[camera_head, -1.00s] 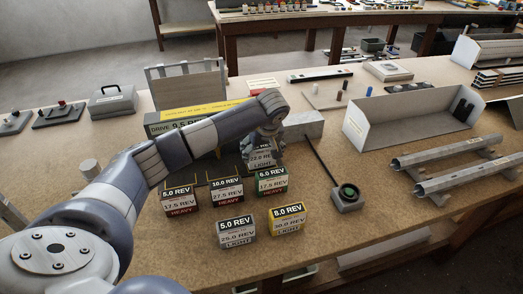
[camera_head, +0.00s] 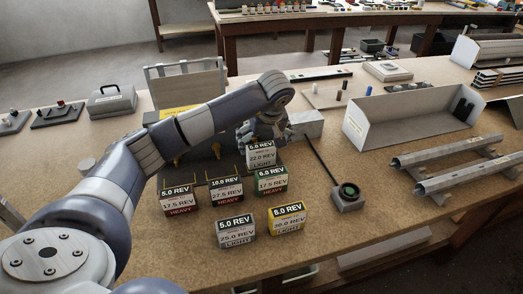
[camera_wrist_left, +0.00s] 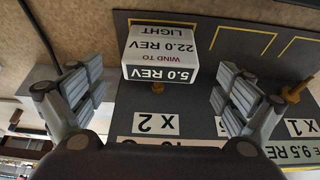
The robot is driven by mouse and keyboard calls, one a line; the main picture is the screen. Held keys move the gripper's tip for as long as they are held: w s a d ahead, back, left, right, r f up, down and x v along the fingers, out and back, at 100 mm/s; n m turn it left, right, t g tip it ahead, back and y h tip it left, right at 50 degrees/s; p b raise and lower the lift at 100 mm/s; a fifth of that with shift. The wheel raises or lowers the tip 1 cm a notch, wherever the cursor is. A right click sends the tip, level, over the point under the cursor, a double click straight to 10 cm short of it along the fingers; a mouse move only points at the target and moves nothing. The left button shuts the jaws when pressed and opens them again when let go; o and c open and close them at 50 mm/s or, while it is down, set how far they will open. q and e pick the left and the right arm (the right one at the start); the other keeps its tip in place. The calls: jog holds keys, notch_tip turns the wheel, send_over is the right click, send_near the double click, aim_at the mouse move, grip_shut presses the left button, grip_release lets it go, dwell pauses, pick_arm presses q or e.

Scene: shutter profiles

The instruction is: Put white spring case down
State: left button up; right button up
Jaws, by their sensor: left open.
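The white spring case (camera_head: 261,155), labelled 5.0 REV, 22.0 REV, LIGHT, stands upright behind the green-topped case. In the left wrist view the white case (camera_wrist_left: 160,52) appears upside down on a dark board (camera_wrist_left: 200,125) with yellow outlines. My left gripper (camera_head: 262,132) is behind the case in the head view. In the left wrist view its fingers (camera_wrist_left: 160,92) are spread wide, with a gap between them and the case. My right gripper does not show.
Two heavy cases (camera_head: 178,198) (camera_head: 226,188) and a green-topped case (camera_head: 271,178) stand in front. Light cases, one grey (camera_head: 235,228) and one yellow (camera_head: 287,218), stand nearer. A small block with a dark round top (camera_head: 347,196) and an open white bin (camera_head: 410,125) are to the right.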

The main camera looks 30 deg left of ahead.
pick_arm(q)
jog(key=v, duration=0.6)
jog(key=shift+r+b, duration=0.3)
jog(key=shift+s+d, duration=0.1)
jog(key=shift+d, duration=0.05)
